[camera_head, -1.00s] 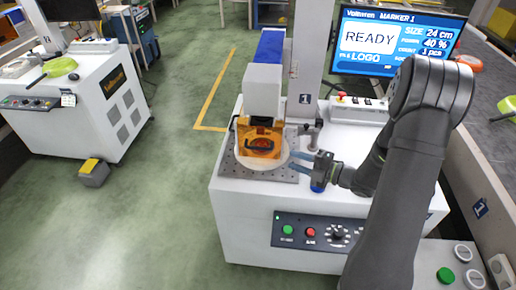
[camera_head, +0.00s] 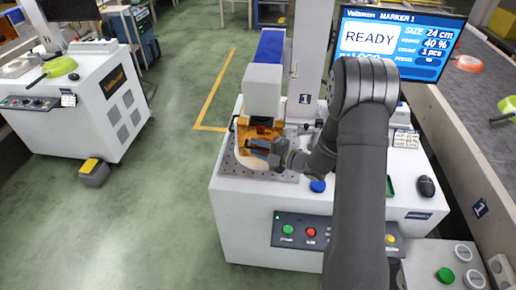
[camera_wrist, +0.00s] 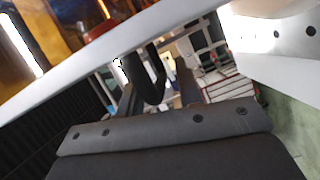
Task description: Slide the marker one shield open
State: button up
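Marker one is the white machine with a blue-topped head (camera_head: 263,90). Its amber shield (camera_head: 246,130) is on the front of the head, low over the work plate, and looks shut. The shield also fills the upper left of the wrist view (camera_wrist: 60,25). My gripper (camera_head: 258,148) is at the front of the shield and covers most of its dark handle. In the wrist view the dark curved handle (camera_wrist: 154,78) lies close to the fingers (camera_wrist: 158,88). The fingers look apart there; a firm hold does not show.
The screen (camera_head: 395,40) reads READY. A perforated plate (camera_head: 232,165) lies under the head. A blue knob (camera_head: 317,186) and black mouse (camera_head: 426,187) sit on the bench top. Control buttons (camera_head: 310,232) are on its front. A conveyor is at right.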

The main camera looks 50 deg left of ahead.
jog(key=shift+c, duration=0.3)
grip_shut()
notch_tip(320, 180, up, 11)
jog(key=shift+r, duration=0.2)
jog(key=shift+o, duration=0.3)
grip_release()
jog(key=v, duration=1.7)
jog(key=shift+d, duration=0.2)
jog(key=shift+w+f, duration=0.1)
jog(key=x, duration=1.7)
jog(key=shift+a, duration=0.2)
